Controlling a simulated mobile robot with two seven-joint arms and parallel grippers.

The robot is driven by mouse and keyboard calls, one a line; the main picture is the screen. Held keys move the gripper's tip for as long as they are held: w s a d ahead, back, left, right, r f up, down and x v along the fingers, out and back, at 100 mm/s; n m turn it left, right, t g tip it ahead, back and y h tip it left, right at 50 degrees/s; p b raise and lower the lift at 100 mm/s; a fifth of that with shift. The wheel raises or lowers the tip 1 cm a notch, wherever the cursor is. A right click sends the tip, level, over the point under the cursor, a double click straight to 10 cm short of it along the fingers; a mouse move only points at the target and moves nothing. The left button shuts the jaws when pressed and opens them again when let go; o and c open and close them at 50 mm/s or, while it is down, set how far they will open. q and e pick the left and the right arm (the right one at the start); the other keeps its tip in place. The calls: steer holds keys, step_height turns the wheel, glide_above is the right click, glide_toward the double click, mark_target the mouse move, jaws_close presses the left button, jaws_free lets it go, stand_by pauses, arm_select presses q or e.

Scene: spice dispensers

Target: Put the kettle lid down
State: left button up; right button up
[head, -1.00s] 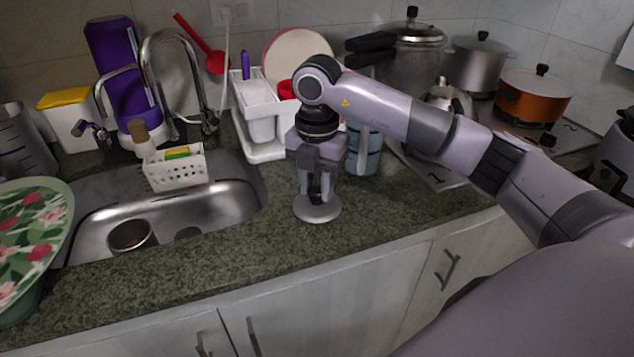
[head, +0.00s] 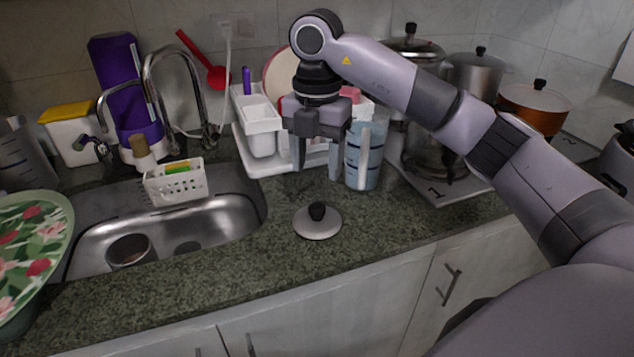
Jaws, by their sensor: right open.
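The kettle lid (head: 319,224) is a small grey disc with a black knob. It lies flat, knob up, on the dark green stone counter (head: 270,280), to the right of the sink. My right gripper (head: 317,172) is open and empty above and behind the lid, fingers pointing down, apart from it. The kettle (head: 432,158) stands at the right on the stove, partly hidden behind my right arm. My left gripper is not in view.
A clear measuring jug (head: 364,160) stands just right of my right gripper, and a white rack (head: 262,155) is behind it. The sink (head: 185,228) lies to the left. The counter around the lid is clear.

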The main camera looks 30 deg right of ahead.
steer(key=shift+r+p, duration=0.3)
steer(key=shift+r, duration=1.5)
